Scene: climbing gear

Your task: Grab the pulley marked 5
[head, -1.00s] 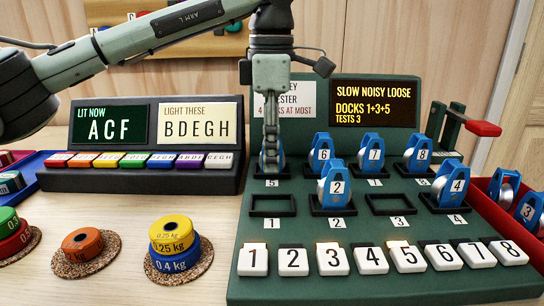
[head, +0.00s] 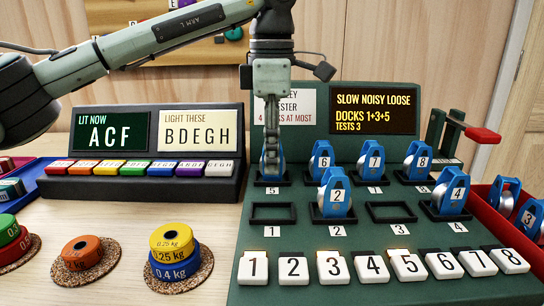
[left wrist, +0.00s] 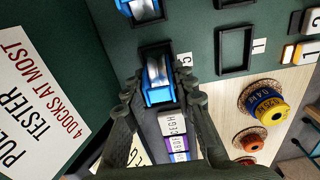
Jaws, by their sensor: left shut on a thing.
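A blue pulley with a silver wheel (left wrist: 157,76) sits in the dock labelled 5, at the back left of the green tester board (head: 330,260). The number on the pulley itself is hidden. My left gripper (head: 271,168) reaches straight down over this dock and covers most of the pulley in the head view. In the left wrist view the fingers (left wrist: 160,100) lie on either side of the pulley, shut on it. The pulley appears to be still down in its dock. My right gripper is not in view.
Pulleys 6 (head: 321,160), 7 (head: 371,160) and 8 (head: 418,160) stand to the right, with pulleys 2 (head: 335,193) and 4 (head: 451,192) in front. Docks 1 (head: 272,213) and 3 (head: 391,212) are empty. A red-handled lever (head: 482,135) stands at the right.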

